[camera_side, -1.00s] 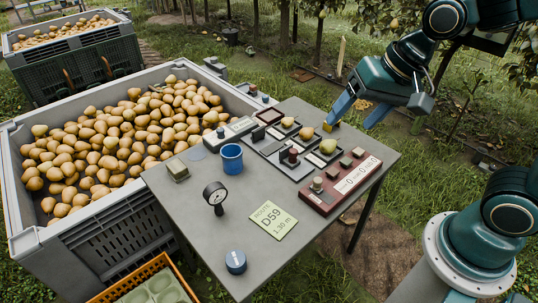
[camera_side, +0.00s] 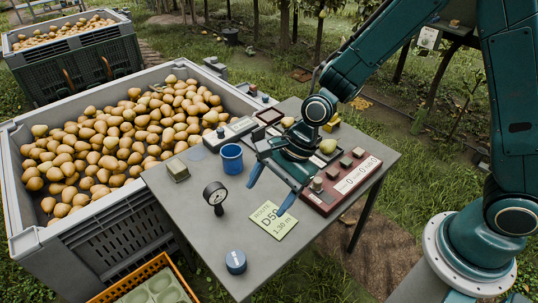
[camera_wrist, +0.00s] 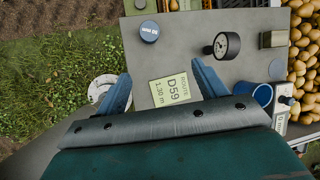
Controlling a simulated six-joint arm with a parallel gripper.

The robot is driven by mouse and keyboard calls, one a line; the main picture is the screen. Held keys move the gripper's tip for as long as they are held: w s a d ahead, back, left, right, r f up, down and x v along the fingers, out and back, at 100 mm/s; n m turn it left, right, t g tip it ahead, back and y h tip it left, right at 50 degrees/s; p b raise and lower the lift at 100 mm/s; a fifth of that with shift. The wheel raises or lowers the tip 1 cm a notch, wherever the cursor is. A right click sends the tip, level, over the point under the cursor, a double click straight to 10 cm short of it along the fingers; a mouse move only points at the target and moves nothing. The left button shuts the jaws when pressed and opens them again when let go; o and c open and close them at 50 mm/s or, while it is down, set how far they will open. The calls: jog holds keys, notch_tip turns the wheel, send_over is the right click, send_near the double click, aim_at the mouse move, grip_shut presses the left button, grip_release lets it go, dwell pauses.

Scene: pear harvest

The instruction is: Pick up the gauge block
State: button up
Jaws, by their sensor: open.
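A short round blue block (camera_side: 236,262) with a white label stands near the table's front corner; it also shows in the wrist view (camera_wrist: 149,31), where the label seems to end in "mm". I take it for the gauge block, though I cannot be sure. My gripper (camera_side: 267,196) is open and empty above the table, between the blue cup and the "ROUTE D59" card. In the wrist view my gripper (camera_wrist: 160,76) has its blue fingers spread on either side of the card, with the blue block beyond them.
The card (camera_side: 272,221) lies flat on the grey table. A red counter panel (camera_side: 345,187) and pear trays lie behind my gripper. A pear bin (camera_side: 85,225) borders the table's left.

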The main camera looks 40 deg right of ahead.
aim_at(237, 258)
jog(key=a+f+m, duration=0.3)
jog(key=f, duration=0.3)
jog(key=shift+s+a+m+g+y, duration=0.25)
jog(key=shift+m+g+y, duration=0.05)
jog(key=shift+g+y, duration=0.1)
jog(key=shift+x, duration=4.3)
jog(key=shift+f, duration=0.1)
jog(key=shift+x, duration=2.5)
jog(key=c, duration=1.1)
